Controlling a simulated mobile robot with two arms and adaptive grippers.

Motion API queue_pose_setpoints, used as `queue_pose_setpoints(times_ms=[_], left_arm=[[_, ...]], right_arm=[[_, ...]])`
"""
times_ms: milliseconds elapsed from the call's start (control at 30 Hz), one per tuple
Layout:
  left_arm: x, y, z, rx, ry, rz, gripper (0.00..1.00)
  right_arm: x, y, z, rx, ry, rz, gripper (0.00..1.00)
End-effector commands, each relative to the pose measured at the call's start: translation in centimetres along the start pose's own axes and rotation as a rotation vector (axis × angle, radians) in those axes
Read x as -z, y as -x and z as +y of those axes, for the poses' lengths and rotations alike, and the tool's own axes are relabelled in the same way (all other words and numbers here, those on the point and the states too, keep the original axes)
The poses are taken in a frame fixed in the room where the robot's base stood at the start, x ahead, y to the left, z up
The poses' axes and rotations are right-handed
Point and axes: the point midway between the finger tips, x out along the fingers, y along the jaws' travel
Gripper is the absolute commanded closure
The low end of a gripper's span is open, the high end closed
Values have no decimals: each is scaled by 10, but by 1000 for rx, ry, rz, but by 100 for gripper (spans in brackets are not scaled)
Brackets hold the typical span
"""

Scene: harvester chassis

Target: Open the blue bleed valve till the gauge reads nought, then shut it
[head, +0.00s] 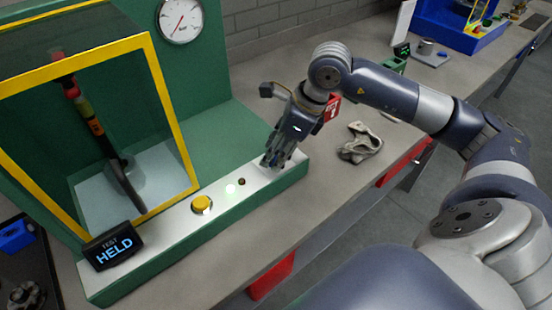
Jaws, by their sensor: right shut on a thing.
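My right gripper (272,160) reaches down to the right end of the green test rig's pale front panel (217,212). Its fingers are shut and cover the spot where the blue bleed valve appears to be; almost nothing of the valve shows. The round white gauge (181,20) is on the green back wall at the top. Its red needle lies slantwise, and the figures are too small to read. My left gripper is not in view.
A yellow button (202,204), a lit pale lamp (231,188) and a dark knob (242,182) sit along the panel. A yellow-framed clear guard (170,110) encloses a hose.

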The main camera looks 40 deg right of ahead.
Motion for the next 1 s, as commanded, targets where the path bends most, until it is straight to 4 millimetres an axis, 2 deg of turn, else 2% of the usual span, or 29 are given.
queue_pose_setpoints(times_ms=[33,300,700,1000], left_arm=[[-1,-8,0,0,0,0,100],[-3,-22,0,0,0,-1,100],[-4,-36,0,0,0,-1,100],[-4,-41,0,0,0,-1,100]], right_arm=[[1,-3,-2,-15,40,-3,86],[0,-2,-3,-115,278,-2,86],[-2,-1,-4,-249,602,-1,86],[-2,-1,-5,-312,754,1,86]])
